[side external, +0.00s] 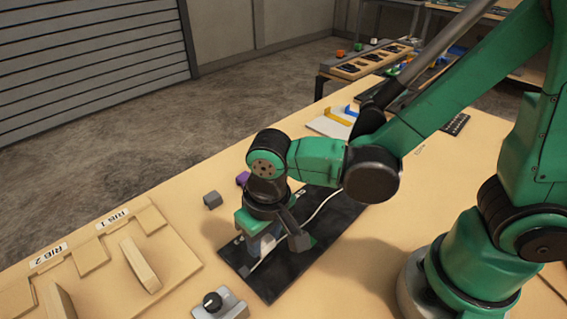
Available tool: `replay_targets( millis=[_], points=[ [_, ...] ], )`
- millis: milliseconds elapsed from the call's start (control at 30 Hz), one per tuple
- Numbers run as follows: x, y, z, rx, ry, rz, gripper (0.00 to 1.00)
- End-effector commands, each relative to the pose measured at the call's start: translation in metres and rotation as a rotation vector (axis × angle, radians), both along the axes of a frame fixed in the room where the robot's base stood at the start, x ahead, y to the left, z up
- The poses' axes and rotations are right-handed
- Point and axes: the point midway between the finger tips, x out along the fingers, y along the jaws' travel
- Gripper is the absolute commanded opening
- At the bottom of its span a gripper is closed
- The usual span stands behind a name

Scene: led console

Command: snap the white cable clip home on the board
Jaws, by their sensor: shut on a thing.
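The black board (345,213) lies flat on the table, running from lower left to upper right. A white cable (322,205) runs lengthwise along it and passes under my gripper. My gripper (272,250) points down over the left half of the board, low and close to its surface. It is shut on a small piece, which I take to be the white cable clip. The jaws and wrist hide most of that piece. I cannot tell whether it touches the cable or the board.
A box with a black knob (213,302) stands at the front. Wooden rigs labelled RIG 1 and RIG 2 (105,262) are at left. A pale sheet with yellow and blue pieces (330,124) lies farther back.

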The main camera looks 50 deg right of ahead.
Motion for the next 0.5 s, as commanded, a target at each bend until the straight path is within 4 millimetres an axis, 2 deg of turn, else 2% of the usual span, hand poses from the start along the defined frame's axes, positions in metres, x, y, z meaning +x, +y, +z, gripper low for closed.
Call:
replay_targets(
  millis=[500],
  points=[
    [0.0003,0.0001,-0.0056,0.0,0.0,0.0,0.0]
  ],
)
